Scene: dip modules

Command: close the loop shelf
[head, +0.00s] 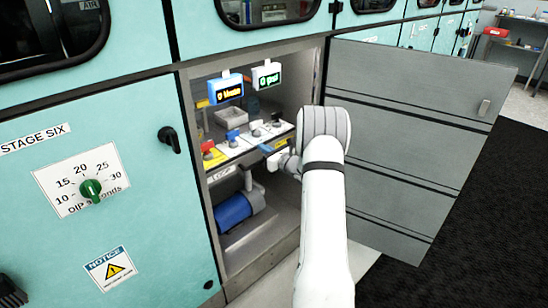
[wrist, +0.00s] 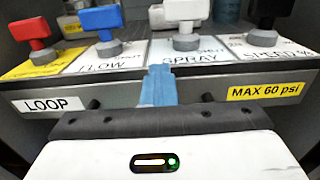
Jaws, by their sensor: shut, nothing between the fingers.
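The loop shelf (wrist: 215,90) spans the wrist view, its grey front edge carrying a white LOOP label (wrist: 53,105) at left and a yellow MAX 60 psi label (wrist: 265,91) at right. In the head view the shelf (head: 240,158) sits inside the open cabinet, with several coloured valves on its top. How far it stands out is hard to judge. My gripper (wrist: 158,80) is shut and empty, its blue fingertips at the middle of the shelf's front edge. Contact cannot be told for sure. In the head view my gripper (head: 274,146) is partly hidden by my wrist.
The grey cabinet door (head: 410,125) stands open to the right of my arm. Two small displays, blue (head: 226,88) and white (head: 267,76), hang above the shelf. A blue cylinder (head: 234,212) lies below it. Dark floor mat (head: 480,230) is clear at right.

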